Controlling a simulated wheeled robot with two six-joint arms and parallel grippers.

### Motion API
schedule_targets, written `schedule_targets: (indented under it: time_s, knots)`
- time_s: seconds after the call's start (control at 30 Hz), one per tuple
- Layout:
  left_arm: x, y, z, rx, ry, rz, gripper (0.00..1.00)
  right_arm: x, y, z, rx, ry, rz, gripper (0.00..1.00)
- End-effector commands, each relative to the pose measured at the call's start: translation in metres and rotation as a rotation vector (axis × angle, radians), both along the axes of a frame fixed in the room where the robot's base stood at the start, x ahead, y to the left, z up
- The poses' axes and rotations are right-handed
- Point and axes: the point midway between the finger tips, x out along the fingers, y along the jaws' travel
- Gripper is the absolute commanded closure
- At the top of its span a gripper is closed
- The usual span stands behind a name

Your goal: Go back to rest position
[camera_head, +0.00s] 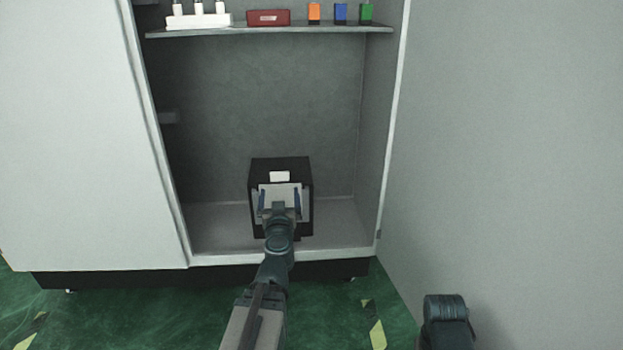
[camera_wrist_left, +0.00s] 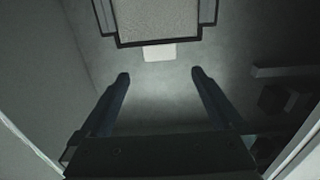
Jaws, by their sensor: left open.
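My left gripper (camera_head: 280,197) reaches into the open cabinet (camera_head: 270,100), in front of a black box (camera_head: 254,172) with a pale grey inside and a white label (camera_head: 280,176). The box stands on the cabinet floor. In the left wrist view my left gripper (camera_wrist_left: 158,78) has its two fingers wide apart with nothing between them. The black box (camera_wrist_left: 120,40) lies beyond the fingertips there, with its white label (camera_wrist_left: 159,52) facing the gap. My right arm shows only as a dark part at the bottom right; its gripper is out of view.
An upper shelf (camera_head: 270,31) holds a white rack (camera_head: 198,20), a red box (camera_head: 268,17) and small orange, blue and green items (camera_head: 340,13). Cabinet doors (camera_head: 70,130) and (camera_head: 510,130) flank the opening. The green floor (camera_head: 130,310) is clear in front.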

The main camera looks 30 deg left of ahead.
Motion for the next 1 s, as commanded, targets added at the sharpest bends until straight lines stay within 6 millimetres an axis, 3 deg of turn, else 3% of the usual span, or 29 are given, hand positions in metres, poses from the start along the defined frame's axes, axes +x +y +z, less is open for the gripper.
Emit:
schedule_targets:
  time_s: [0.17, 0.27, 0.37, 0.43, 0.57, 0.63, 0.73, 0.9, 1.0]
  knots:
    - [0.001, -0.002, 0.000, 0.001, -0.001, -0.009, 0.00, 0.000, 0.000, 0.000, 0.000, 0.000, 0.000, 0.50]
    - [0.012, -0.022, 0.002, 0.004, -0.007, -0.085, 0.00, 0.000, 0.000, 0.000, 0.000, 0.000, 0.000, 0.50]
    - [0.031, -0.071, -0.001, 0.000, 0.004, -0.262, 0.00, 0.000, 0.000, 0.000, 0.000, 0.000, 0.000, 0.50]
    - [0.042, -0.118, -0.012, -0.018, 0.050, -0.426, 0.00, 0.000, 0.000, 0.000, 0.000, 0.000, 0.000, 0.50]
    - [0.041, -0.203, -0.055, -0.089, 0.245, -0.704, 0.00, 0.000, 0.000, 0.000, 0.000, 0.000, 0.000, 0.50]
    - [0.028, -0.239, -0.087, -0.143, 0.404, -0.809, 0.00, 0.000, 0.000, 0.000, 0.000, 0.000, 0.000, 0.50]
    - [-0.003, -0.270, -0.134, -0.224, 0.664, -0.874, 0.00, 0.000, 0.000, 0.000, 0.000, 0.000, 0.000, 0.50]
    - [-0.059, -0.279, -0.189, -0.323, 1.051, -0.795, 0.00, 0.000, 0.000, 0.000, 0.000, 0.000, 0.000, 0.50]
    - [-0.089, -0.271, -0.206, -0.359, 1.226, -0.688, 0.00, 0.000, 0.000, 0.000, 0.000, 0.000, 0.000, 0.50]
